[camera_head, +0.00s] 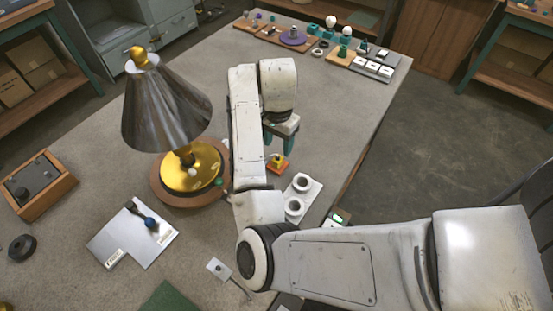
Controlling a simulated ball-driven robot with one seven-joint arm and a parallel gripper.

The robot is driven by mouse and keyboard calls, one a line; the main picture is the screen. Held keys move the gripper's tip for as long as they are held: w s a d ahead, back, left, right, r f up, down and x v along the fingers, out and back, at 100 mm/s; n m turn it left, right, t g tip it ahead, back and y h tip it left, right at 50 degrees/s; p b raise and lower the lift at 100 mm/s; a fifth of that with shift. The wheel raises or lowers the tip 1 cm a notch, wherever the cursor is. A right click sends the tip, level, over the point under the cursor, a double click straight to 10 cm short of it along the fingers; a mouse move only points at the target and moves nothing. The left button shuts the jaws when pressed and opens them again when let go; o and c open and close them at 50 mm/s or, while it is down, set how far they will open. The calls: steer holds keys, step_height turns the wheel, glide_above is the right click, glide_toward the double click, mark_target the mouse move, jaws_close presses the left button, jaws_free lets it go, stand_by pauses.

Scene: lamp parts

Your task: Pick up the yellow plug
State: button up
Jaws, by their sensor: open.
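A small yellow piece (276,157), which looks like the yellow plug, sits at an orange block (278,168) on the grey table. It is small and partly blurred, so its exact shape is hard to tell. My gripper (278,146) points down just behind and above it, with its teal fingers apart. My arm covers part of the table left of the gripper. I see nothing held between the fingers.
A lamp with a grey metal shade (165,105) stands close to the left of my arm. Small parts and trays fill the table's far end. The table between is clear.

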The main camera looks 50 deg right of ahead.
mark_target(278, 156)
steer(key=shift+f+p, duration=0.75)
steer(key=shift+f, duration=2.9)
jaws_close()
